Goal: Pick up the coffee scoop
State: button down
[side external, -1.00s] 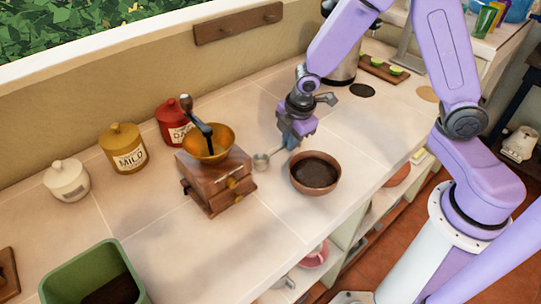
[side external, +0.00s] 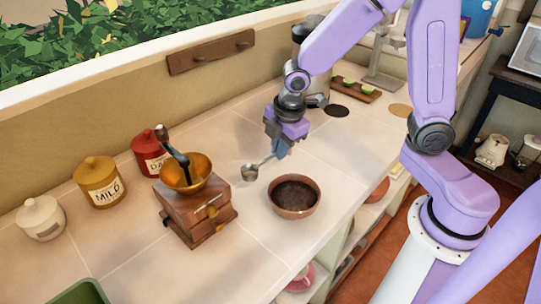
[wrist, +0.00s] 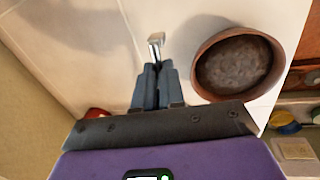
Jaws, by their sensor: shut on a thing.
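The metal coffee scoop (side external: 250,172) is at the centre of the side view, with its round cup left of my gripper and its thin handle running up into the jaws. My gripper (side external: 279,153) is shut on the handle. In the wrist view, the closed fingertips of my gripper (wrist: 157,68) hold a short metal piece of the scoop (wrist: 155,42); the cup is not clearly visible there. The scoop appears slightly above the counter, though the exact gap is hard to tell.
A brown bowl of dark grounds (side external: 294,211) stands just right of the scoop; it also shows in the wrist view (wrist: 198,60). A wooden grinder (side external: 190,220) with a brass hopper stands left. Several lidded jars line the wall. Counter (side external: 120,250) is free in front.

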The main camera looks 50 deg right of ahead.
jog(key=s+d+r, duration=0.2)
jog(key=s+r, duration=0.4)
jog(key=s, duration=0.4)
jog(key=shift+s+d, duration=0.15)
jog(key=shift+s, duration=0.2)
jog(key=shift+r, duration=0.1)
dwell(0.3)
